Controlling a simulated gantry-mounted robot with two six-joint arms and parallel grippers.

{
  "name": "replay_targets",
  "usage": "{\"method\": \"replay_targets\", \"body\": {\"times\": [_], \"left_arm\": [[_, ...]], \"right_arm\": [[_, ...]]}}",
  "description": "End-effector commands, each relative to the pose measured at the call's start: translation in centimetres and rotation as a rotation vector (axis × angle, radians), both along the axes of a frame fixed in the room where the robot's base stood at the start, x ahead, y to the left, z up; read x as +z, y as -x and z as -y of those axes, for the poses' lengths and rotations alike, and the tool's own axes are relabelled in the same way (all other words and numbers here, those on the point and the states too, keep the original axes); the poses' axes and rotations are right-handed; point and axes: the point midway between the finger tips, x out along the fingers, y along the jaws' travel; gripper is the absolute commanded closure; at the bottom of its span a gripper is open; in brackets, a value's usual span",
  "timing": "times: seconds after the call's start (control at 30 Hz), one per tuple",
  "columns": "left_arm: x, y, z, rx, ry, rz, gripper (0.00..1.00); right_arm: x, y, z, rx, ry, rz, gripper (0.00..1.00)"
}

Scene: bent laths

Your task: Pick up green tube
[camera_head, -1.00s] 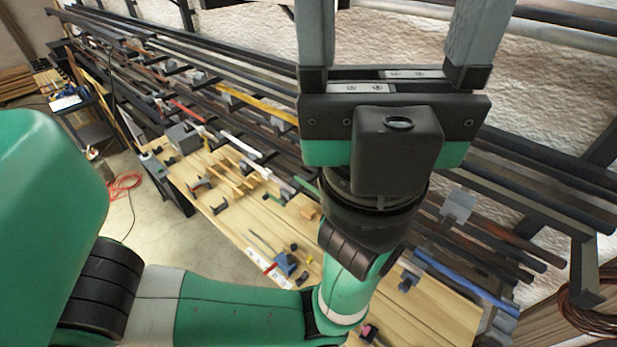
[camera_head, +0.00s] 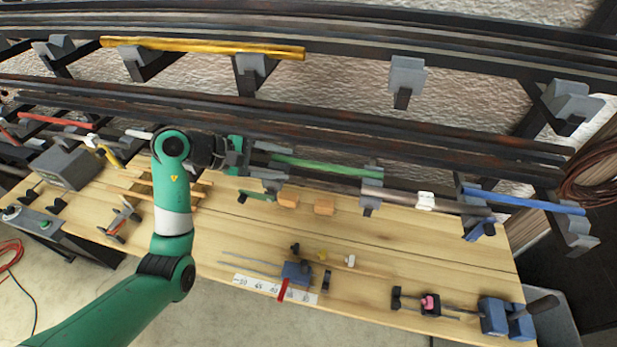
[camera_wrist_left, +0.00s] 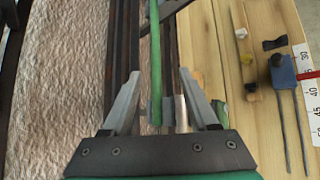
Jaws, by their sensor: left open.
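The green tube (camera_head: 328,166) lies along the wall rack behind the wooden bench, level and running left to right. It also shows in the left wrist view (camera_wrist_left: 156,60), running lengthwise between the finger lines. My left gripper (camera_head: 280,163) is at the tube's left end, fingers pointing right along it. In the left wrist view its two fingers (camera_wrist_left: 162,88) are spread, one on each side of the tube's near end. No grip on it shows. My right gripper is not in view.
A yellow tube (camera_head: 200,47) lies on a higher rack bar. A blue tube (camera_head: 525,201) lies at the right on the rack. Dark pipes run close behind the green tube.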

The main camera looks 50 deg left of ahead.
Motion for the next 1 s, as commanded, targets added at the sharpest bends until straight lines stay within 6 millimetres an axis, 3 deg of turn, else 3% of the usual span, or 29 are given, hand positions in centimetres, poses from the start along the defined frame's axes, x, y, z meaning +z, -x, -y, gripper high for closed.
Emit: {"method": "replay_targets", "body": {"times": [0.17, 0.43, 0.73, 1.0], "left_arm": [[0.0, -0.1, -0.3, 0.008, 0.001, 0.003, 0.40], [-2.5, -4.0, 1.2, 0.006, 0.002, 0.002, 0.40], [-3.4, -5.5, 1.6, 0.007, 0.001, 0.004, 0.40], [-5.4, -9.1, 2.6, 0.006, 0.001, 0.003, 0.40]], "right_arm": [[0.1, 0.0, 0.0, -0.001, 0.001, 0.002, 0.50], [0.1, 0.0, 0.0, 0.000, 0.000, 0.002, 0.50], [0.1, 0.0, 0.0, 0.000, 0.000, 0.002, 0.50], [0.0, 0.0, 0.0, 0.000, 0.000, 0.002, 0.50]]}}
